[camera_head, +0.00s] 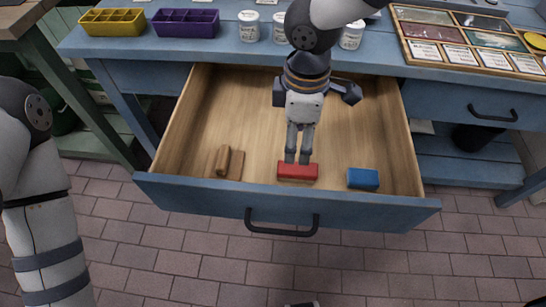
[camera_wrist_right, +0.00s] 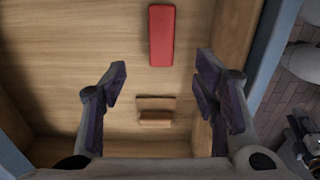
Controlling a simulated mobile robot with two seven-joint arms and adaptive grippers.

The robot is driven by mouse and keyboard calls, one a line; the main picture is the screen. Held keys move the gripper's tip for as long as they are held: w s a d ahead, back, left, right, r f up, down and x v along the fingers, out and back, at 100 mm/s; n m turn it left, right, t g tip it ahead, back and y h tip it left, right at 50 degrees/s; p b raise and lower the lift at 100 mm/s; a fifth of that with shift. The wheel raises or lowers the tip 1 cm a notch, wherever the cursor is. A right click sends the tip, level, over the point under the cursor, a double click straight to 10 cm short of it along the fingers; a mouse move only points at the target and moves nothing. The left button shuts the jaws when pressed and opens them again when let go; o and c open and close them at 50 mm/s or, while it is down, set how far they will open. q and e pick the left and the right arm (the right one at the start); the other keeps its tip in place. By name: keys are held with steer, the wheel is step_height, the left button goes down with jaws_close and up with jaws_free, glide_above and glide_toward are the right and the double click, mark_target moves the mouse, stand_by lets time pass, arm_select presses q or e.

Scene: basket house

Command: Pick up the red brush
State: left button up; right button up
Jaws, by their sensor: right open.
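The red brush (camera_head: 298,171) looks like a flat rectangular block and lies on the floor of the open drawer, close to its front panel. My right gripper (camera_head: 298,158) reaches down into the drawer, its fingertips over the brush's far edge in the head view. In the right wrist view the red brush (camera_wrist_right: 161,35) lies beyond the open, empty fingers of my right gripper (camera_wrist_right: 160,82), lined up near the middle of the gap. The brush is apart from the fingers there. My left arm shows at the left edge of the head view; its gripper is out of frame.
A brown brush (camera_head: 228,163) and a blue block (camera_head: 363,179) lie either side in the drawer (camera_head: 190,190). The drawer walls and blue front enclose them. The bench above holds yellow (camera_head: 112,22) and purple trays (camera_head: 185,23), white jars and a sample case (camera_head: 470,40).

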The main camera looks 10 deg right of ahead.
mark_target(298, 168)
steer(key=f, duration=0.7)
steer(key=f+b, duration=0.1)
steer(key=f, duration=0.3)
steer(key=shift+s+d+f, duration=0.2)
steer(key=shift+s+d, duration=0.05)
steer(key=shift+d, duration=0.15)
arm_select(q)
steer(key=shift+s+d+f+g, duration=0.1)
steer(key=shift+s+f+g, duration=0.05)
steer(key=shift+s+f, duration=0.3)
steer(key=shift+s+d+f+g, duration=0.1)
steer(key=shift+s+f+g, duration=0.1)
steer(key=shift+s, duration=0.35)
arm_select(e)
steer(key=c, duration=1.2)
